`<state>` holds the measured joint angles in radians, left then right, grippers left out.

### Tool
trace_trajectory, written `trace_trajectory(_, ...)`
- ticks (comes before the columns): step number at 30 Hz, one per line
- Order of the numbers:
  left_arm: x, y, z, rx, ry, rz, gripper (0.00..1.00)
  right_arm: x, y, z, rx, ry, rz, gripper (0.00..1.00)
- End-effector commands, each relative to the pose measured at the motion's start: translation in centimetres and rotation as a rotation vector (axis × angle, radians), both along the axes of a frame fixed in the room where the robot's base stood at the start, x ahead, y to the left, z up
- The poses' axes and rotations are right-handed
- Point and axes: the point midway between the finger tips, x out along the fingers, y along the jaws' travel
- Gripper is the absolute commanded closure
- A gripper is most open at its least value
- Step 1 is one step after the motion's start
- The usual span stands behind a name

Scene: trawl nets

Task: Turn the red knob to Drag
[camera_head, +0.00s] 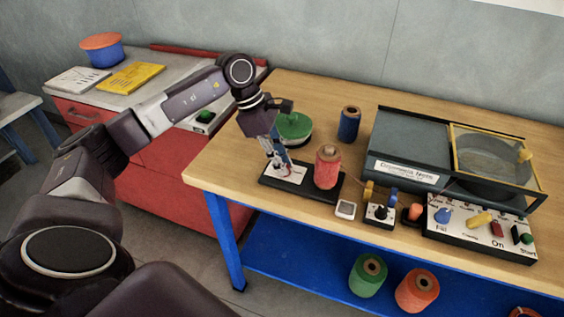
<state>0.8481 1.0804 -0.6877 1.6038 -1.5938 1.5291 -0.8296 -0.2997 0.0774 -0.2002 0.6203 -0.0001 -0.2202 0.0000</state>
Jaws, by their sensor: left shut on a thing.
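My left gripper (278,158) reaches down from the left arm over the black base with a white plate (297,177) near the table's front left. Its fingers are shut on a small red part at the plate, which I take for the red knob; the fingers hide most of it. The plate's markings are too small to read. A red-pink spool (327,167) stands upright on the right part of the same base, just right of the fingers. My right gripper is not in view.
A green lidded pot (294,128) stands close behind the gripper. A blue spool (349,124), a small joystick box (380,214) and a control panel (482,238) with several coloured controls are to the right. The wooden table (305,92) is clear at the back left.

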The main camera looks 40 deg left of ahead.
Motion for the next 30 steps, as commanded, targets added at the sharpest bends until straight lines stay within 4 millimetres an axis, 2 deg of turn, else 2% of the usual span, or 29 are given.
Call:
trace_trajectory(12, 0.1, 0.1, 0.2, 0.001, -0.006, -0.003, 1.0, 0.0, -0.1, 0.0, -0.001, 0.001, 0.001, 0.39)
trace_trajectory(13, 0.1, 0.1, 0.2, 0.001, -0.006, -0.003, 0.8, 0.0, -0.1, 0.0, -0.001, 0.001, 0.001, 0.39)
trace_trajectory(17, 0.1, 0.1, 0.1, 0.001, -0.005, -0.003, 0.65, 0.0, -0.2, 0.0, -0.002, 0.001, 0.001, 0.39)
trace_trajectory(26, 0.0, 0.1, 0.2, 0.001, -0.002, -0.005, 0.64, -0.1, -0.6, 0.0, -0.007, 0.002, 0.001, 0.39)
trace_trajectory(30, -0.1, 0.5, 1.3, 0.001, -0.003, -0.003, 0.64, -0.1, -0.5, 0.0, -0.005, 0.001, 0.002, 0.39)
